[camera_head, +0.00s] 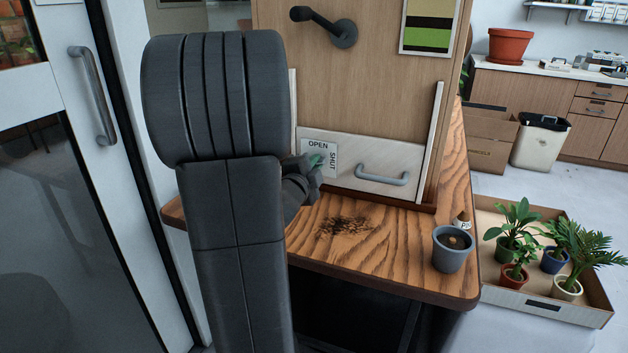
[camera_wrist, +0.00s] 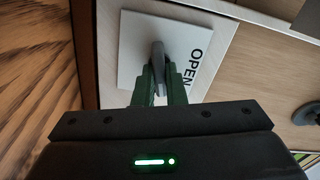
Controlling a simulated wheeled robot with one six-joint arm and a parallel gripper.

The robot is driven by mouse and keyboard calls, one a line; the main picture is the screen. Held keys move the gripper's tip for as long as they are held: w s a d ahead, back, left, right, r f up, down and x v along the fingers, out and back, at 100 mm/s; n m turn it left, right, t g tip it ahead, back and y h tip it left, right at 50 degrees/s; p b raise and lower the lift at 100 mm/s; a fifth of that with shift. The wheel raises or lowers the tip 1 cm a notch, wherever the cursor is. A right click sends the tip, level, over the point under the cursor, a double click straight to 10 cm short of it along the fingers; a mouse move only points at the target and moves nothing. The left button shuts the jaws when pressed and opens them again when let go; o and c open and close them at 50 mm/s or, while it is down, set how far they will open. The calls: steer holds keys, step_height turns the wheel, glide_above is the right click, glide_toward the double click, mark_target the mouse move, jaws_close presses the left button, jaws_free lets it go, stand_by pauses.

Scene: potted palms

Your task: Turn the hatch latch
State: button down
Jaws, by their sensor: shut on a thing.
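The hatch (camera_head: 345,182) is a pale panel low on the wooden front of a cabinet, with a grey pull handle (camera_head: 383,175). To the handle's left is a white label (camera_head: 331,152) reading OPEN along its top and SHUT down its right side. My gripper (camera_head: 316,162) is at this label, coming in from the left. In the wrist view its green fingers are shut on the grey latch (camera_wrist: 158,58), which stands in front of the label. In that view the latch lies roughly across the reading direction of neither word clearly enough to tell its setting. My gripper hides SHUT there.
A wooden bench (camera_head: 400,250) runs below the hatch, with a dark soil stain. A grey-blue pot (camera_head: 453,252) stands near its right edge. A tray (camera_head: 545,308) of several potted plants is at the right. A grey lever (camera_head: 335,30) sticks out above the hatch. A glass door (camera_head: 35,90) is at the left.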

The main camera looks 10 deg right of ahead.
steer(key=shift+m+b, duration=1.55)
steer(key=shift+m, duration=0.05)
steer(key=c, duration=1.5)
jaws_free()
steer(key=p+v, duration=0.2)
steer(key=v, duration=1.1)
steer(key=shift+s+a, duration=0.25)
steer(key=shift+s, duration=0.1)
